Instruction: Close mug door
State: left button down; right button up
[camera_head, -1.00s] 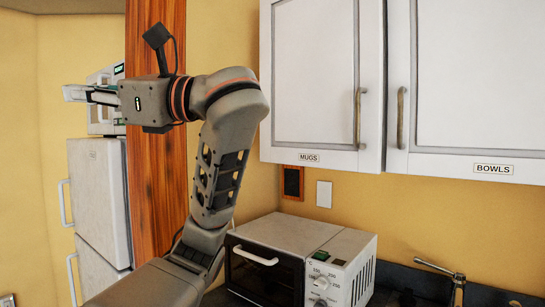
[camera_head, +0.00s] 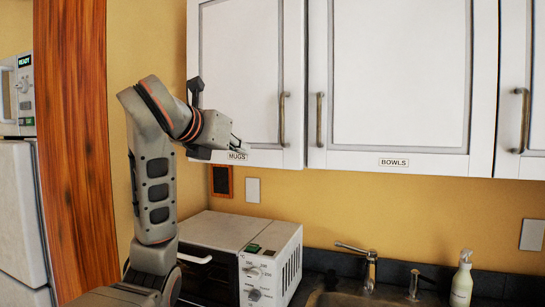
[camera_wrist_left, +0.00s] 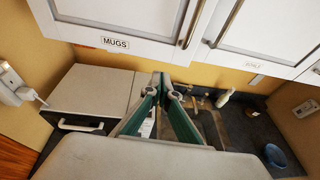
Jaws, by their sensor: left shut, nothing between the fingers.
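The mug door (camera_head: 250,70) is a white panelled cupboard door with a MUGS label (camera_head: 237,156) and a vertical handle (camera_head: 283,118) near its right edge. It looks flush, or nearly so, with the door beside it; a small gap cannot be ruled out. It also shows at the top of the left wrist view (camera_wrist_left: 110,20). My left gripper (camera_head: 243,147) overlaps the door's lower part near the label in the head view; contact cannot be told. Its fingertips (camera_wrist_left: 161,78) are together and empty. My right gripper is out of view.
The bowls door (camera_head: 400,70) adjoins on the right. A white toaster oven (camera_head: 215,230) stands on the counter below. A tap (camera_head: 368,265), sink and soap bottle (camera_head: 462,280) are to the right. A wooden post (camera_head: 75,150) and fridge (camera_head: 20,210) are left.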

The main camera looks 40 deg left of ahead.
pick_arm(q)
jog(key=b, duration=0.7)
send_near(276, 159)
jog(key=x, duration=0.4)
jog(key=shift+w+f+p, duration=0.3)
jog(key=shift+p, duration=0.05)
jog(key=shift+w+a, duration=0.25)
jog(key=shift+w, duration=0.65)
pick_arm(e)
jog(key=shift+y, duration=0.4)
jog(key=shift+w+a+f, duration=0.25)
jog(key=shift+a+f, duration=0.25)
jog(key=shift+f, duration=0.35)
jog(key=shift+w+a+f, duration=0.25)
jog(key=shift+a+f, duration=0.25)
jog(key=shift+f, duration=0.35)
